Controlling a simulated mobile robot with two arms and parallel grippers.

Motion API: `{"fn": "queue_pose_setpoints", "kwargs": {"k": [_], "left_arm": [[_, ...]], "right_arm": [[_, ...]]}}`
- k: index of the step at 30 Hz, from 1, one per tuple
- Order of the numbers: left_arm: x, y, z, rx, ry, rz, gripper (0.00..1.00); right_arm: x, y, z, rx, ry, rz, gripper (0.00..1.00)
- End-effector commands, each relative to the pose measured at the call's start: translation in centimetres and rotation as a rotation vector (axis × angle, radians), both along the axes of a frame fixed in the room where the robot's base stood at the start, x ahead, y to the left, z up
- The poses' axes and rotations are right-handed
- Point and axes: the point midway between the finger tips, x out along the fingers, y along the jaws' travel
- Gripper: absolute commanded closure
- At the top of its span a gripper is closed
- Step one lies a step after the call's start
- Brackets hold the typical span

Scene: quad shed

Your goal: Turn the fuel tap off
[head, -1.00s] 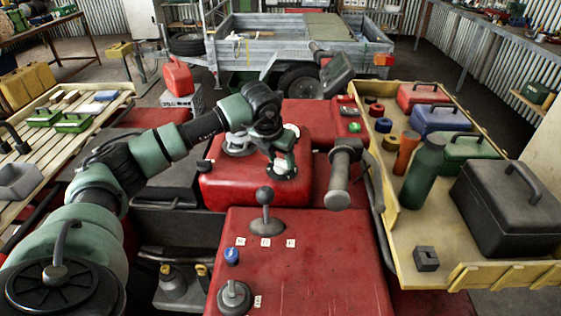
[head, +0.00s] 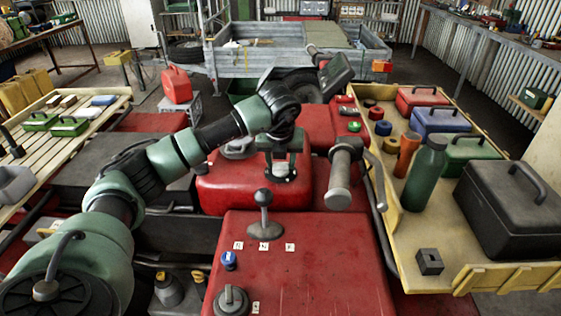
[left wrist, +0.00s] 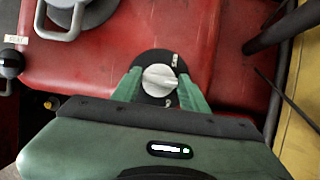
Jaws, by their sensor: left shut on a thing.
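The fuel tap is a pale round knob with a raised bar on a black disc (left wrist: 148,91). It is on the red bodywork, in the middle of the left wrist view. Small white labels sit on the disc, too small to read surely. My left gripper (left wrist: 160,88) is shut on the knob, one green finger on each side. In the head view the left gripper (head: 282,172) points down over the red body, and its hand hides most of the tap. The bar of the knob lies roughly crosswise between the fingers. My right gripper is not in view.
A filler cap with a loop handle (left wrist: 78,14) lies beyond the tap. A lever with a ball knob (head: 264,205) and a grey handlebar grip (head: 339,185) stand close by. A yellow tray (head: 455,278) with boxes and a bottle is at right.

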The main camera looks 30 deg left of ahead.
Motion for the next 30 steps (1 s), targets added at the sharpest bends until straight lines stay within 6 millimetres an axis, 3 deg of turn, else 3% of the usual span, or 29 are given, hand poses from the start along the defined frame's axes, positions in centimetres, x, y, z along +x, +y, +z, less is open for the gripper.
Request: {"fn": "queue_pose_setpoints", "kwargs": {"k": [8,9,11,22,30], "left_arm": [[0.0,0.0,0.1,0.0,0.0,0.001,0.97],[0.0,0.0,0.1,0.0,0.0,0.001,0.51],[0.0,0.0,0.1,0.0,0.0,0.001,0.35],[-0.1,-0.1,0.3,-0.001,-0.002,-0.001,0.35],[-1.3,-0.9,4.1,-0.001,-0.005,-0.002,0.35]], "right_arm": [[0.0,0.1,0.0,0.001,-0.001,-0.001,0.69],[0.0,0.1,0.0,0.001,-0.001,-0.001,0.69],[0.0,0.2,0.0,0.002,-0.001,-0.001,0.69],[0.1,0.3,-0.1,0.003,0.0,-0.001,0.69],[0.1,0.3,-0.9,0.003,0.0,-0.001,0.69]]}}
